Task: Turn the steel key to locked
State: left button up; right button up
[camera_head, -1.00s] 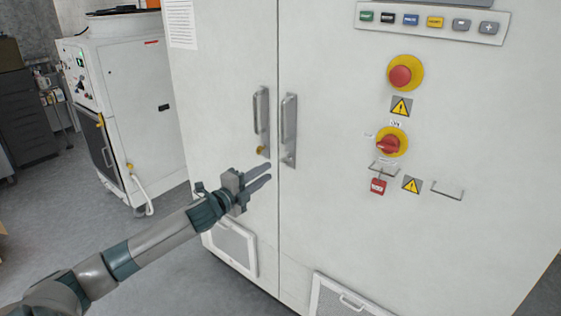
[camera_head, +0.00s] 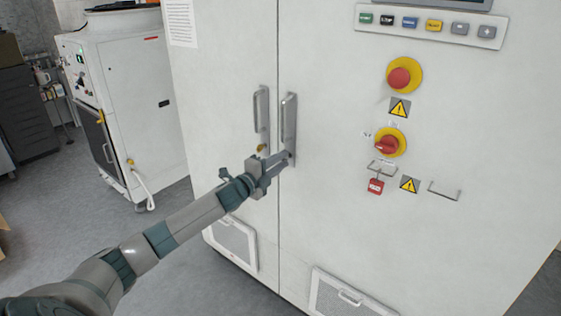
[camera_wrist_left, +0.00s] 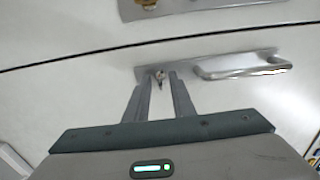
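The steel key (camera_wrist_left: 159,76) shows in the left wrist view at the end of the right door's handle plate (camera_wrist_left: 220,64). In the head view my left gripper (camera_head: 288,158) hides it, at the foot of the right handle (camera_head: 289,122). In the left wrist view, the fingers of my left gripper (camera_wrist_left: 160,84) are apart, with the key between or just beyond their tips. A gap shows on both sides of it; I cannot tell any contact. My right gripper is not in view.
A brass knob (camera_head: 261,148) sits at the foot of the left handle (camera_head: 261,115). Open floor lies left of the cabinet.

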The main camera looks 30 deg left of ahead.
pick_arm(q)
jog(key=shift+c, duration=0.6)
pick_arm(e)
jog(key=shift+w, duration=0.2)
pick_arm(q)
grip_shut()
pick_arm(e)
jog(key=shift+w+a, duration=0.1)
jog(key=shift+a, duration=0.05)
pick_arm(q)
jog(key=shift+n, duration=0.5)
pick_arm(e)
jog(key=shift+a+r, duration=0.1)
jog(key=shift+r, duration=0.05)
pick_arm(q)
jog(key=n+p, duration=0.4)
jog(key=n, duration=1.3)
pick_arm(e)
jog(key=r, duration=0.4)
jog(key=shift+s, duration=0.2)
